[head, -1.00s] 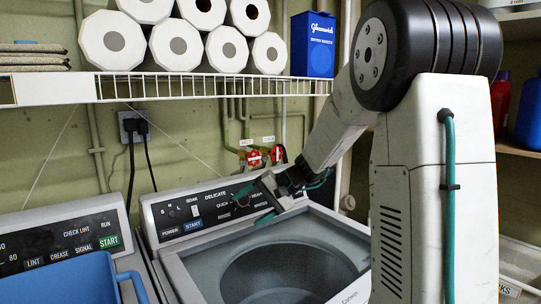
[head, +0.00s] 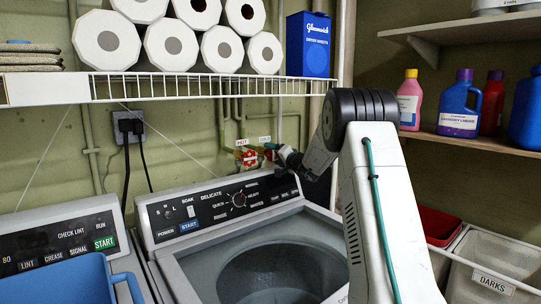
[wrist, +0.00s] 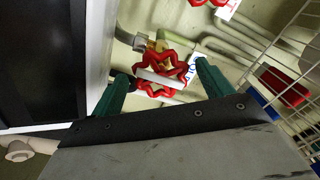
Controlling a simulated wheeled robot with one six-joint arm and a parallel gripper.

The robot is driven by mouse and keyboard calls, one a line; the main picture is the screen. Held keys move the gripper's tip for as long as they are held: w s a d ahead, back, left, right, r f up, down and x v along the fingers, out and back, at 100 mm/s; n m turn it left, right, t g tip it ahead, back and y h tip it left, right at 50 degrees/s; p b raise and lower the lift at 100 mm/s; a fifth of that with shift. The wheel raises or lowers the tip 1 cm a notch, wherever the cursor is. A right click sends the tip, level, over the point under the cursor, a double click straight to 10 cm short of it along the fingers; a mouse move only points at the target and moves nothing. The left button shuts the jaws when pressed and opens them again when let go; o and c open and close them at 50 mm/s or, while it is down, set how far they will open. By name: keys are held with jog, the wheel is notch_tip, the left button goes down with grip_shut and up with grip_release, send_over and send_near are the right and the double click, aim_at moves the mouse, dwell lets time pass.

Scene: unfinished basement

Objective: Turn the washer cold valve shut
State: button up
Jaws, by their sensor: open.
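The cold valve has a red lobed handle (wrist: 160,66) on a brass fitting, in the middle of the wrist view. My gripper (wrist: 163,72) is open, with its green fingers on either side of this handle; I cannot tell whether they touch it. A partly hidden tag (wrist: 191,69) shows beside the handle. In the head view my gripper (head: 277,149) is at the wall above the washer's back panel and covers much of the cold valve (head: 271,155). The red hot valve (head: 249,158), under its HOT tag, is just left of it.
The washer (head: 230,215) stands below with its lid opening showing. A wire shelf (head: 200,88) with white rolls and a blue box (head: 308,45) runs above the valves. Bottles stand on the right shelf (head: 465,143). Pipes run up the wall.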

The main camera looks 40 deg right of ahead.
aim_at(274, 155)
jog(key=shift+w, duration=1.5)
jog(key=shift+a, duration=0.1)
jog(key=c, duration=1)
